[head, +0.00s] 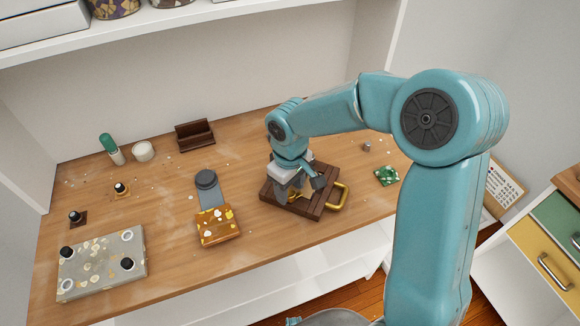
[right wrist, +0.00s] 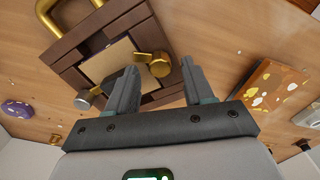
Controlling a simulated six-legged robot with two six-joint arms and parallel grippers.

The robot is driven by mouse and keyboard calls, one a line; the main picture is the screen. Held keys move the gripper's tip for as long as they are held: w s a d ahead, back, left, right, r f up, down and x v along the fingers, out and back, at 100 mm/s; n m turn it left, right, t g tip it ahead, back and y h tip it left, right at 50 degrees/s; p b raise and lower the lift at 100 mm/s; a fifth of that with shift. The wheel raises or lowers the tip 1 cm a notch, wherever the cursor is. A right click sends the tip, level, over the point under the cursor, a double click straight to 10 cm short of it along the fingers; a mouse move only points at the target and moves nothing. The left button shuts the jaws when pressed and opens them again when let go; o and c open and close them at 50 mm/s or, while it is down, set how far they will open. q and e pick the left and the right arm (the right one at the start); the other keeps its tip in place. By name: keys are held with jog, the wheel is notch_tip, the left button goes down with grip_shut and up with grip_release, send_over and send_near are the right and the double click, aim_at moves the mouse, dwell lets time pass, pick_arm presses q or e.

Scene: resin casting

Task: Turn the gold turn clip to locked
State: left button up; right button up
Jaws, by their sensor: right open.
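The gold turn clip (right wrist: 158,66) is a round gold knob with a short arm, on the dark brown wooden mould (right wrist: 85,62) in the right wrist view. Its short arm points left in that view, toward a tan panel (right wrist: 108,60). My right gripper (right wrist: 160,78) is open, its two grey fingers on either side of the clip; I cannot tell whether they touch it. In the head view, my right gripper (head: 297,196) points down over the brown mould (head: 312,207) and mostly hides the clip. My left gripper is not in view.
A speckled grey slab (head: 103,268) is at front left. Bare wood separates these.

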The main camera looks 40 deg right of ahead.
aim_at(290, 193)
notch_tip(290, 193, up, 15)
jog(key=p, duration=0.1)
jog(key=shift+r, duration=0.15)
